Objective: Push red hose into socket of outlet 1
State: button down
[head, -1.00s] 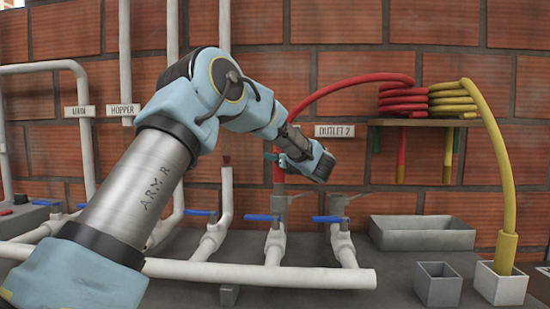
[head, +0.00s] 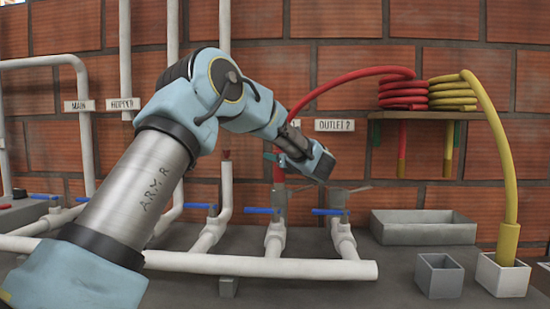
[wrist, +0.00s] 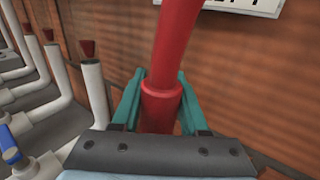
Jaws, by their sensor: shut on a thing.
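The red hose (head: 360,74) arcs from its coil on the shelf down to my gripper (head: 279,160). In the wrist view my gripper's teal fingers (wrist: 159,104) are shut around the red hose end (wrist: 162,115), one on each side. In the head view the hose end stands about upright over the grey socket of outlet 1 (head: 279,195) and appears to meet it. The wrist view hides the lower tip and the socket, so I cannot tell how deep the hose sits. The outlet 1 sign (head: 294,124) is mostly behind my arm.
Blue valve handles (head: 331,212) stick out along the white pipes (head: 260,267). A neighbouring pipe with a dark red top (head: 226,170) stands left. A shelf (head: 462,116) holds red and yellow coils. A grey trough (head: 423,232) and two square pots (head: 438,280) stand right.

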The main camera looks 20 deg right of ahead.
jog(key=shift+f+b, duration=0.75)
jog(key=shift+b, duration=0.05)
jog(key=shift+c, duration=1.7)
grip_release()
jog(key=shift+s, duration=0.1)
jog(key=s+b, duration=0.2)
jog(key=s, duration=0.8)
jog(key=shift+s+d, duration=0.3)
jog(key=shift+d, duration=0.05)
jog(key=shift+r, duration=0.1)
